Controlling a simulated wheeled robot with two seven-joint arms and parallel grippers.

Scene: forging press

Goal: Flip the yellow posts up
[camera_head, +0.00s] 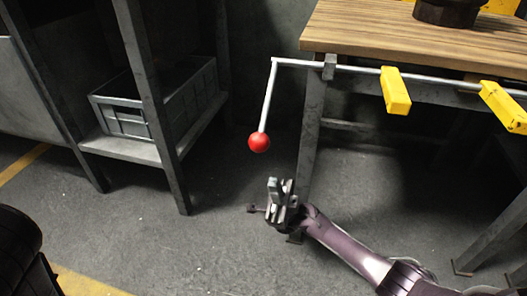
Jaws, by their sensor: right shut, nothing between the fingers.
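Two yellow posts hang down at a slant from a metal rod along the table's front edge: one nearer the middle (396,91) and one at the right edge (504,106). The rod (350,68) ends at the left in a crank handle (268,98) that hangs down with a red ball knob (259,142) at its tip. My right gripper (281,188) is shut and empty, below and slightly right of the red knob, apart from it. My left gripper is not in view.
A wooden-topped table (420,35) with metal legs stands at the right, a dark round object (447,12) on it. A metal shelf (125,150) with a grey crate (120,118) stands at the left. The floor between them is clear.

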